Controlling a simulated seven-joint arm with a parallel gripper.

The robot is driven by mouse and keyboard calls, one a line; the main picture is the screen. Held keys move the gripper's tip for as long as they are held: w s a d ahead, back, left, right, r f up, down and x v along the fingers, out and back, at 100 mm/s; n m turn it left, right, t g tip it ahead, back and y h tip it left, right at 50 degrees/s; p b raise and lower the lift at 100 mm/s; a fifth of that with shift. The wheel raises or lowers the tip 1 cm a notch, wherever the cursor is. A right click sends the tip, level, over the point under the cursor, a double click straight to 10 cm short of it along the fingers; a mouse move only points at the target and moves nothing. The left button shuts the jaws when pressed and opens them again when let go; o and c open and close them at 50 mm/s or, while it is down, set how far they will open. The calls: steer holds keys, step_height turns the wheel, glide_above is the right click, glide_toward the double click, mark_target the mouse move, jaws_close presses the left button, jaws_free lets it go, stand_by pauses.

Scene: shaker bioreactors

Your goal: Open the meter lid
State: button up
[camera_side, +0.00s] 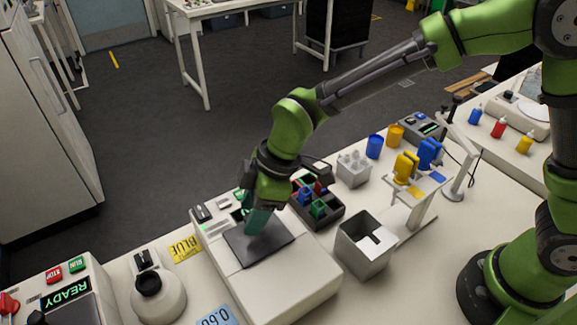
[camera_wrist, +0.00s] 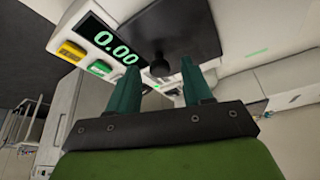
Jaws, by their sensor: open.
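The meter (camera_side: 275,285) is a white box on the bench. Its dark flat lid (camera_side: 270,252) lies level on top, so it looks shut. The lid also shows in the wrist view (camera_wrist: 185,25), with a black knob (camera_wrist: 160,68) at its edge. The meter's display (camera_wrist: 108,38) reads 0.00 in green, beside a yellow and a green button. My gripper (camera_side: 256,222) points down over the lid in the side view and covers part of it. In the wrist view my gripper (camera_wrist: 160,70) has its two teal fingers apart, with the knob appearing between the tips. I cannot tell whether they touch it.
A black rack with coloured pieces (camera_side: 330,220) stands close behind the meter. An open grey bin (camera_side: 350,262) stands to its right, then a white stand (camera_side: 400,212). A round white device with a black top (camera_side: 160,303) and the READY console (camera_side: 85,312) are at left.

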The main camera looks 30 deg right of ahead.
jaws_close()
steer(key=s, duration=0.8)
jaws_free()
stand_by(0.3)
steer(key=v, duration=1.7)
